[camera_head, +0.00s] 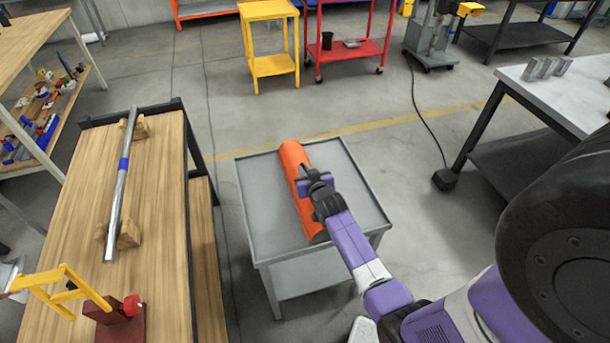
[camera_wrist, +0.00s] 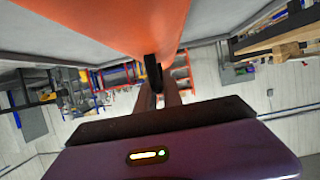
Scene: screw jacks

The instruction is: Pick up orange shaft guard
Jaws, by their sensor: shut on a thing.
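The orange shaft guard (camera_head: 292,160) is a long curved piece over the grey tray-topped table (camera_head: 258,222) in the head view. It runs from the far edge of the table toward the near edge. My gripper (camera_head: 314,183) is at the guard's right side, near its middle, and is shut on it. In the wrist view the guard (camera_wrist: 120,45) fills the top, with my dark gripper finger (camera_wrist: 153,72) against its edge. The other finger is hidden. I cannot tell whether the guard touches the table top.
A wooden bench (camera_head: 155,200) at left bears a metal shaft (camera_head: 122,185) on wooden blocks, a yellow bracket (camera_head: 60,287) and a dark red block (camera_head: 122,325). A yellow stand (camera_head: 272,65) and red cart (camera_head: 345,52) stand behind. A grey-topped bench (camera_head: 560,95) is at right.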

